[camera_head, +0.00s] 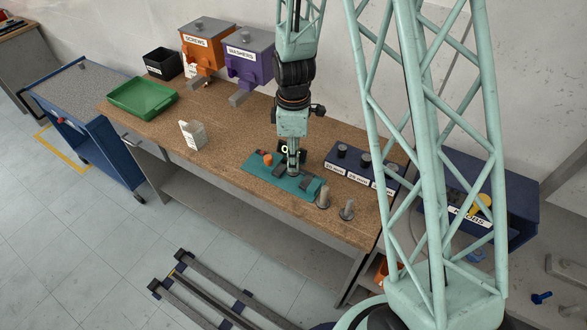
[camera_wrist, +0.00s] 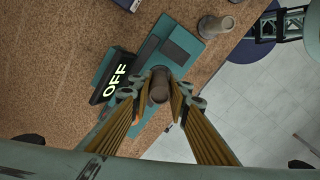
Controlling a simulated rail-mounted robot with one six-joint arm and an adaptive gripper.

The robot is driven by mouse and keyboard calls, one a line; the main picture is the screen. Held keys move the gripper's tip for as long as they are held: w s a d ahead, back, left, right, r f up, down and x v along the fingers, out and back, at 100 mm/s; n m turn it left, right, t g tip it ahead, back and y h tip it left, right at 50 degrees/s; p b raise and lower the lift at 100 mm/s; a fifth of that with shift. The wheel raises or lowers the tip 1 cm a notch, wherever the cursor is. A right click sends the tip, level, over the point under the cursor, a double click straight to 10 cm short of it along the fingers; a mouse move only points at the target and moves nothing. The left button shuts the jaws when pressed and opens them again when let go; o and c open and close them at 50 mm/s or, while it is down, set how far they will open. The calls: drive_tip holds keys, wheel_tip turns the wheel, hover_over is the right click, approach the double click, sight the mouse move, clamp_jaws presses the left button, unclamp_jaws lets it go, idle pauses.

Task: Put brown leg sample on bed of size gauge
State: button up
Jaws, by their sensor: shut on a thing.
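The size gauge (camera_head: 258,178) is a teal base with dark grey blocks, lying along the front of the workbench. In the wrist view its teal base (camera_wrist: 150,47) runs beneath my gripper, with a dark display reading OFF (camera_wrist: 116,76) beside it. My gripper (camera_head: 292,169) points down over the middle of the gauge. In the wrist view its fingers (camera_wrist: 160,92) are closed on the brown leg sample (camera_wrist: 158,84), a short round piece seen nearly end-on. I cannot tell whether the sample touches the bed, as the gripper hides that spot.
Two grey-brown leg samples (camera_head: 323,197) (camera_head: 347,210) stand right of the gauge near the bench edge. A dark blue labelled rack (camera_head: 352,172) stands behind them.

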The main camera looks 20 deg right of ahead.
idle(0.4)
drive_tip(key=shift+f, duration=2.1)
drive_tip(key=shift+f, duration=0.15)
drive_tip(key=o, duration=0.9)
drive_tip(key=shift+r, duration=0.3)
drive_tip(key=shift+r, duration=5.85)
